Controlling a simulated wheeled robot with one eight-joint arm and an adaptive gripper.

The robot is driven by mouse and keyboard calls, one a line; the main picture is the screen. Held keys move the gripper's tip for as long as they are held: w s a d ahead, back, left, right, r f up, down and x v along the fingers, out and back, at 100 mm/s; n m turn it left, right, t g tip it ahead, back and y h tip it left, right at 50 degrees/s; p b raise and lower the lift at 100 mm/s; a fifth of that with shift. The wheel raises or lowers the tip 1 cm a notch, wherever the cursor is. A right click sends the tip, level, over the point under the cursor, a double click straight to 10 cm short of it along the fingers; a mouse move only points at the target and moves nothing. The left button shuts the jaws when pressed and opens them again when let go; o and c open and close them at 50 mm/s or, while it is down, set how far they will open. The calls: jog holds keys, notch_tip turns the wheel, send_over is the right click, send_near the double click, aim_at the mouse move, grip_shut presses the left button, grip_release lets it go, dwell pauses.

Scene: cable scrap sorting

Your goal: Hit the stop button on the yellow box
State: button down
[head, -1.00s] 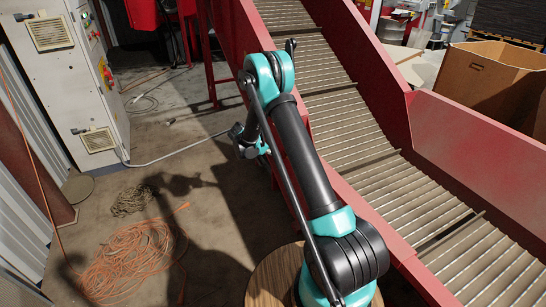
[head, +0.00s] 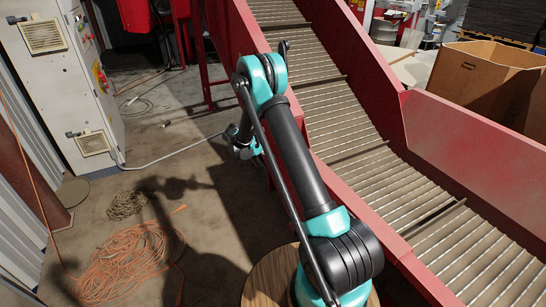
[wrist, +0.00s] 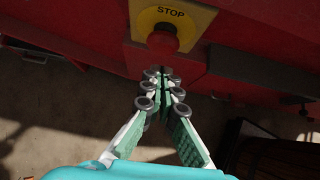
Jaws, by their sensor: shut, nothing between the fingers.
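The yellow box (wrist: 196,20) marked STOP is at the top of the wrist view, on a red metal surface. Its round red stop button (wrist: 163,38) sits below the lettering and faces my gripper. My gripper (wrist: 158,74) is shut and empty, with its tips just below the button in the picture. Whether the tips touch it cannot be told. In the head view the yellow box is not visible, and my arm's far end is small and partly hidden near the conveyor's side.
A red-sided roller conveyor (head: 430,215) fills the right side. A grey cabinet (head: 75,95) with a red switch (head: 103,78) stands at the left. Coiled orange cable (head: 125,262) lies on the floor. A cardboard box (head: 490,85) is at the back right. Some floor between cabinet and conveyor is clear.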

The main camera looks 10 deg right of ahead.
jog(key=v, duration=1.1)
jog(key=shift+a+f, duration=0.3)
jog(key=shift+a, duration=0.15)
jog(key=shift+s, duration=0.15)
jog(key=s+d+r+m+y, duration=0.2)
jog(key=s+d+r+m, duration=0.3)
jog(key=s, duration=0.3)
jog(key=s+d+r+m+y, duration=0.2)
jog(key=s+d+r+m, duration=0.3)
jog(key=s, duration=0.3)
jog(key=s+d+f+m+t+y, duration=0.1)
jog(key=s+m+y, duration=0.3)
jog(key=s+m, duration=0.7)
jog(key=s, duration=1.2)
jog(key=shift+s+f+m+y, duration=0.15)
jog(key=shift+f+m+y, duration=0.15)
jog(key=shift+f+m, duration=0.1)
jog(key=c, duration=2.2)
grip_release()
jog(key=shift+d, duration=0.1)
